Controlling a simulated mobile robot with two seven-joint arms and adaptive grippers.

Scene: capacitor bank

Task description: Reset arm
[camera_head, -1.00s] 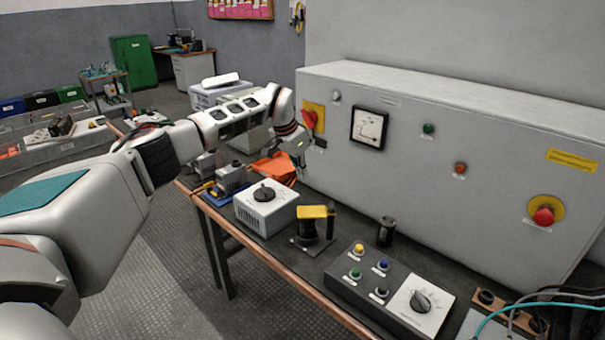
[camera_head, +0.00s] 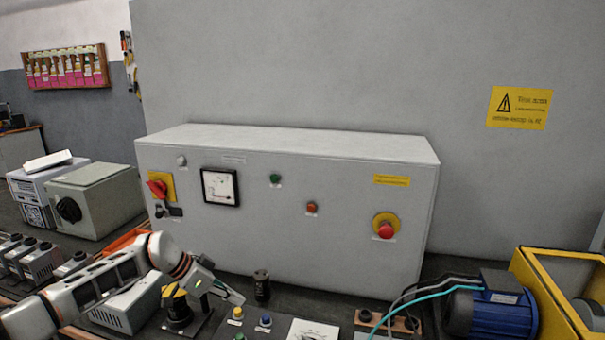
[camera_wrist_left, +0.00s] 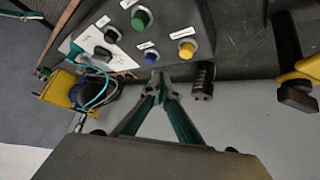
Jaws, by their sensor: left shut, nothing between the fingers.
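My left arm comes in from the lower left in the head view, and its gripper (camera_head: 238,298) is over the bench in front of the grey cabinet (camera_head: 290,240). In the left wrist view the two green fingers of the gripper (camera_wrist_left: 160,82) meet at their tips, with nothing between them. Close by in that view are a black cylinder (camera_wrist_left: 204,80) and a control box with a yellow button (camera_wrist_left: 187,48) and a blue button (camera_wrist_left: 151,57). My right gripper is in neither view.
The cabinet carries a red rotary switch (camera_head: 157,188), a meter (camera_head: 219,187) and a red emergency button (camera_head: 386,229). A black device with a yellow top (camera_head: 178,310) stands beside my left wrist. A blue motor (camera_head: 495,310) and a yellow box (camera_head: 560,262) are at the right.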

